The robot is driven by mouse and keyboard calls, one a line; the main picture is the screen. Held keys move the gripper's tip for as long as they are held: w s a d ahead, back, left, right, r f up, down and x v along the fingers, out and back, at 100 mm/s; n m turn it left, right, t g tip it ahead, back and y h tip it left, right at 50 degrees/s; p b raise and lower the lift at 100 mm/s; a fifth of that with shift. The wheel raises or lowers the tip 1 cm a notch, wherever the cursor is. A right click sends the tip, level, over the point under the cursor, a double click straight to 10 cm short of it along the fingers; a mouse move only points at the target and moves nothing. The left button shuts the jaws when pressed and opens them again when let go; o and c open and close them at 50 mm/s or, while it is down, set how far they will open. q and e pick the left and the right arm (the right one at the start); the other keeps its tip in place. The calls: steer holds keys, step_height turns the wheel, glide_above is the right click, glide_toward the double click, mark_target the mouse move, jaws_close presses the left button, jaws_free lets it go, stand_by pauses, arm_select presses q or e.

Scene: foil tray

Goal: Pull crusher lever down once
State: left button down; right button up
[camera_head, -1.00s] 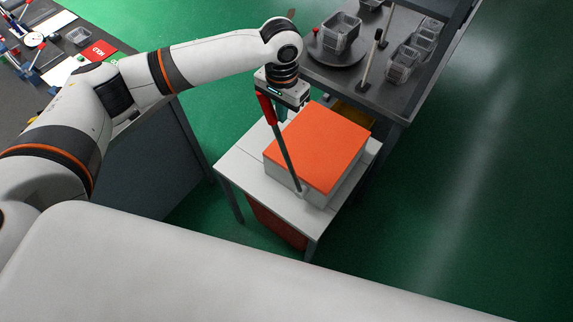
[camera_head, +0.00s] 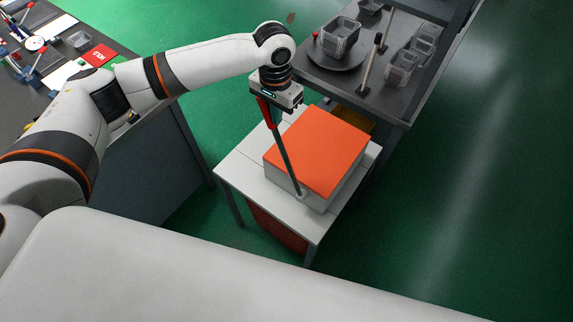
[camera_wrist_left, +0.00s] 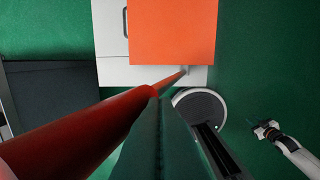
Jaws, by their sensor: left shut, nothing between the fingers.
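The crusher is a white box with an orange top (camera_head: 318,148) on a small white table. Its lever (camera_head: 286,163) is a grey rod rising from the near side of the box, tilted up and left, with a red grip (camera_head: 265,112). My left gripper (camera_head: 277,112) is shut and empty at the upper end of the lever, partly covering the red grip. In the left wrist view, the red grip (camera_wrist_left: 75,135) runs close beside the shut fingers (camera_wrist_left: 165,125); whether they touch is unclear. My right gripper (camera_wrist_left: 265,130) shows small at the right of that view.
The white table (camera_head: 237,165) has an orange bin (camera_head: 277,226) beneath it. A dark bench (camera_head: 390,105) with clear containers (camera_head: 341,38) and a round plate stands behind right. A cluttered workbench (camera_head: 60,60) is at left. Green floor is open at right.

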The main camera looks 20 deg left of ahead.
arm_select(q)
steer(key=shift+w+a, duration=0.15)
steer(key=shift+a, duration=0.3)
steer(key=shift+w+a+f, duration=0.15)
steer(key=shift+a+f, duration=0.05)
steer(key=shift+a, duration=0.25)
steer(key=shift+w+a+f, duration=0.15)
steer(key=shift+a+f, duration=0.05)
steer(key=shift+a, duration=0.2)
steer(key=shift+w+a+f, duration=0.3)
steer(key=shift+a+f, duration=0.1)
steer(key=shift+a, duration=0.4)
steer(key=shift+w+a+f, duration=0.3)
steer(key=shift+a+f, duration=0.1)
steer(key=shift+a, duration=0.4)
steer(key=shift+w+a+f, duration=0.3)
steer(key=shift+a+f, duration=0.1)
steer(key=shift+a, duration=0.4)
steer(key=w+a+f+b, duration=0.1)
steer(key=w+a+f, duration=0.1)
steer(key=a+f, duration=0.2)
steer(key=shift+a+f+b, duration=0.25)
steer(key=shift+a+b, duration=0.1)
steer(key=shift+a, duration=0.5)
